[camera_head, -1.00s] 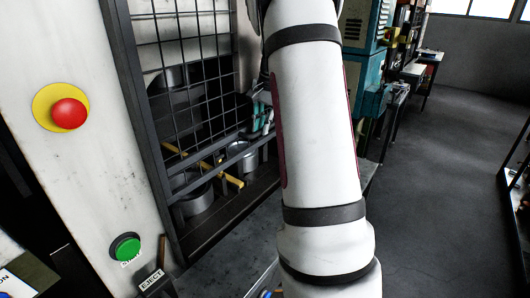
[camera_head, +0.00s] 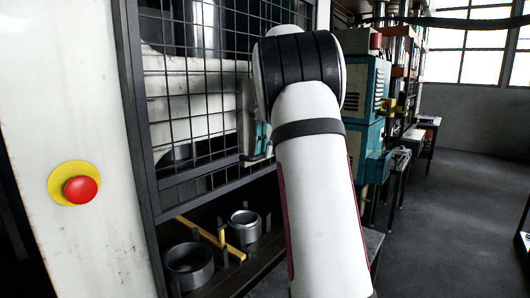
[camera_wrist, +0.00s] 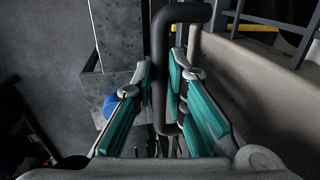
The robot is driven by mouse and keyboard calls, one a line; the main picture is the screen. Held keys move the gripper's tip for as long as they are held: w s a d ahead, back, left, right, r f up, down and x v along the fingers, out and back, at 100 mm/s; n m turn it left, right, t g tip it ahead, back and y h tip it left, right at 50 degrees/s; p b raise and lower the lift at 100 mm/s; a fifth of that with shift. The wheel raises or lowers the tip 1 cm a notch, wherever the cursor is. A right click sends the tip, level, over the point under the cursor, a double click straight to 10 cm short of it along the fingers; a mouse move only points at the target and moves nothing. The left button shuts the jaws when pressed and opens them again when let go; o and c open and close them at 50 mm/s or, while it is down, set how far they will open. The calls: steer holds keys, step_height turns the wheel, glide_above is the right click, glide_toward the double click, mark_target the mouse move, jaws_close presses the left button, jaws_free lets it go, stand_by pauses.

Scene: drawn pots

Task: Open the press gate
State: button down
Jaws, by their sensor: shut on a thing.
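The press gate (camera_head: 187,190) is a black mesh in a dark frame, seen in the head view. Its lower bar hangs above the press bed, with an open gap beneath it. In the wrist view a dark bent gate handle (camera_wrist: 183,12) runs between the teal finger pads of my gripper (camera_wrist: 161,80), which is shut on it. In the head view my gripper (camera_head: 262,137) shows as a bit of teal at the gate's right side, mostly hidden by my arm.
Two metal pots, a near one (camera_head: 190,268) and a far one (camera_head: 245,226), stand on the press bed beside a yellow bar (camera_head: 212,239). A red stop button (camera_head: 81,190) is on the white panel at left. Teal machines (camera_head: 366,85) stand behind my arm. The floor at right is clear.

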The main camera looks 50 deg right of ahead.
steer(key=c, duration=1.6)
jaws_free()
step_height(320, 180, up, 12)
steer(key=s, duration=0.2)
steer(key=shift+s+d+f, duration=0.15)
steer(key=shift+s, duration=0.05)
